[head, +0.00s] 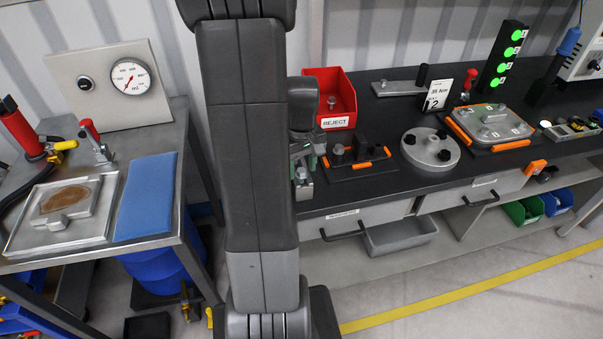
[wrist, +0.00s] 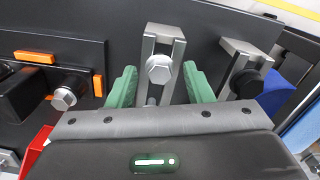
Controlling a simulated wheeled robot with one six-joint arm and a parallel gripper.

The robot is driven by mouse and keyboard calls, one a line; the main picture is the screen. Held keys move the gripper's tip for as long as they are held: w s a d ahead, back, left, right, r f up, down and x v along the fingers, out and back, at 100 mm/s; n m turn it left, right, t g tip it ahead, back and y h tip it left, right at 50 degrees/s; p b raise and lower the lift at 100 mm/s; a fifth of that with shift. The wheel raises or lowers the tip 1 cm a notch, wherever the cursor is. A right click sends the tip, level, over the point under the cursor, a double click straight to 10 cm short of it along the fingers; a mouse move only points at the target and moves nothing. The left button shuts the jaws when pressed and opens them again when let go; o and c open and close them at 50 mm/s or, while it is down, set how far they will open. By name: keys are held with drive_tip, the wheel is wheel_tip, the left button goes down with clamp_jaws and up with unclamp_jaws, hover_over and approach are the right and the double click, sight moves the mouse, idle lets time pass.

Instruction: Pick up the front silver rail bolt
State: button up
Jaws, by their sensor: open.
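A silver hex-headed bolt (wrist: 159,69) sits in a slotted silver rail (wrist: 177,48) in the wrist view. My gripper (wrist: 159,84) is open, with one green finger on each side of the bolt and rail. I see gaps between the fingers and the bolt head; neither finger is closed on it. The lower part of the rail is hidden behind my gripper body. In the head view, the rail's silver bolt (head: 301,173) shows small at the bench's left end, beside my arm, which hides much of that area.
A second rail (wrist: 242,50) with a black bolt (wrist: 247,82) stands close on the right. A black fixture with orange clips (wrist: 34,57) and another silver bolt (wrist: 64,98) lies left. The red REJECT bin (head: 337,110) is behind on the bench.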

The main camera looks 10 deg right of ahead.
sight(302, 170)
clamp_jaws()
wheel_tip(302, 170, up, 10)
drive_tip(key=shift+r, duration=0.25)
idle(0.5)
